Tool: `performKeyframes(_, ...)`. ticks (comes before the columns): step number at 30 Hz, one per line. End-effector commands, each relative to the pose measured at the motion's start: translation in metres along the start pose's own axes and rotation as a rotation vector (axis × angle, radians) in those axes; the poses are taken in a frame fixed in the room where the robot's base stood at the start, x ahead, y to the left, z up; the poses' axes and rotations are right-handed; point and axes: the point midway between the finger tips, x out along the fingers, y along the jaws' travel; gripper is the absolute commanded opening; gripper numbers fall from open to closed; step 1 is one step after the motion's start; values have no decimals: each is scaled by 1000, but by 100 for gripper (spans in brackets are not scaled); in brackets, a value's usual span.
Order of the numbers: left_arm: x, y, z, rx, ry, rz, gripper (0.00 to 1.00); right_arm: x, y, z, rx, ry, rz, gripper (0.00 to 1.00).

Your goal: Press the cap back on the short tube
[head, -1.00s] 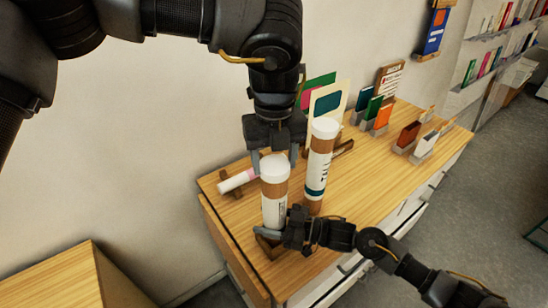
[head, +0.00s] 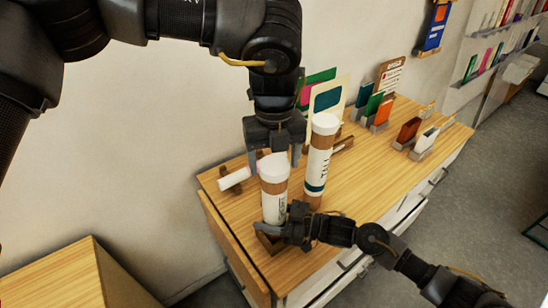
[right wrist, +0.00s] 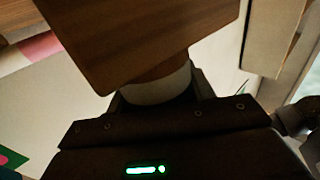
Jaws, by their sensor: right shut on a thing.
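The short tube (head: 274,208) stands upright in a brown wooden holder (head: 268,241) on the cabinet top. Its white cap (head: 272,167) sits at its top, above a brown band. My left gripper (head: 273,158) is above the tube, pointing down, with its fingers apart on either side of the cap and a small gap showing. My right gripper (head: 286,229) is shut on the short tube low down, from the right. In the right wrist view, the tube's pale side (right wrist: 160,91) shows between the jaws, partly hidden by a wooden block (right wrist: 145,40).
A taller tube (head: 318,160) with a white cap stands close behind, to the right. A white tube (head: 234,178) lies on a wooden rest at the left. Cards in small stands (head: 377,107) line the back. The cabinet top (head: 365,180) is clear at right centre.

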Motion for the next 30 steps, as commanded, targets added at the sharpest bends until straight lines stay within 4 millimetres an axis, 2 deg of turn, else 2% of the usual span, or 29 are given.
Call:
performKeyframes(3, 0, 0, 0, 0, 0, 0, 83, 0, 0, 0, 0, 0, 0, 12)
performKeyframes(11, -1, 0, 0, 0, 0, 0, 83, 0, 0, 0, 0, 0, 0, 12)
performKeyframes(14, -8, 0, 0, 0, -1, -1, 83, 0, 0, 0, 0, 0, 0, 12)
performKeyframes(30, -104, -1, 1, -1, -2, 0, 83, 0, 0, 0, 0, 0, 0, 12)
